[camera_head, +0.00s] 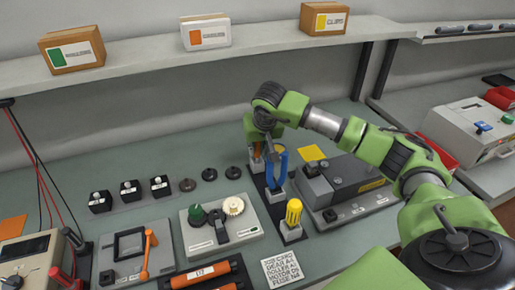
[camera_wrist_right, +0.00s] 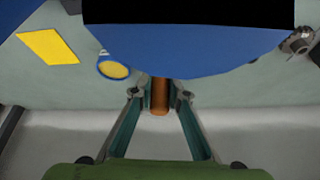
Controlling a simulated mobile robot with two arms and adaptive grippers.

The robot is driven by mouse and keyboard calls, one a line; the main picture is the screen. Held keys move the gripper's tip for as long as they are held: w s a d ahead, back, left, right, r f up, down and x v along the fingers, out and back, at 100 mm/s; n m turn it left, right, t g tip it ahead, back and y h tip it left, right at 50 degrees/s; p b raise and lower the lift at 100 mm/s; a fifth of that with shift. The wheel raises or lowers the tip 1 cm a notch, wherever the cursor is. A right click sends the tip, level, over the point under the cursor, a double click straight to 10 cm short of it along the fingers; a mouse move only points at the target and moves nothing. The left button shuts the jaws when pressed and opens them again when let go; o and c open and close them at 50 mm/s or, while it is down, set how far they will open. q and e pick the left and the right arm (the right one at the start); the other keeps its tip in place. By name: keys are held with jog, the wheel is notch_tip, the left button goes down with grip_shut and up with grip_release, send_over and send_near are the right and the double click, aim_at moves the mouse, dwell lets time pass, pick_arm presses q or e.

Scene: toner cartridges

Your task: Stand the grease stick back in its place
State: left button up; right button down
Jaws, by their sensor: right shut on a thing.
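The grease stick, an orange-brown cylinder (camera_wrist_right: 160,96), is between the fingers of my right gripper in the right wrist view. My right gripper (camera_wrist_right: 159,92) is shut on it. In the head view the gripper (camera_head: 262,148) points down at the back of a dark strip of holders, and a bit of the orange stick (camera_head: 258,151) shows beside it. A small holder block (camera_head: 257,166) is directly below the stick; I cannot tell whether the stick is inside it. A blue-handled tool (camera_head: 278,172) stands just in front. My left gripper is out of view.
A yellow-handled tool (camera_head: 294,212) stands in the front holder. A grey and black machine (camera_head: 342,186) is close on the right. A shelf (camera_head: 160,57) with boxes runs above.

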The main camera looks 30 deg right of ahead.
jog(key=shift+f+b, duration=0.4)
jog(key=shift+f, duration=0.15)
dwell(0.4)
jog(key=c, duration=1.9)
grip_release()
jog(key=v, duration=1.2)
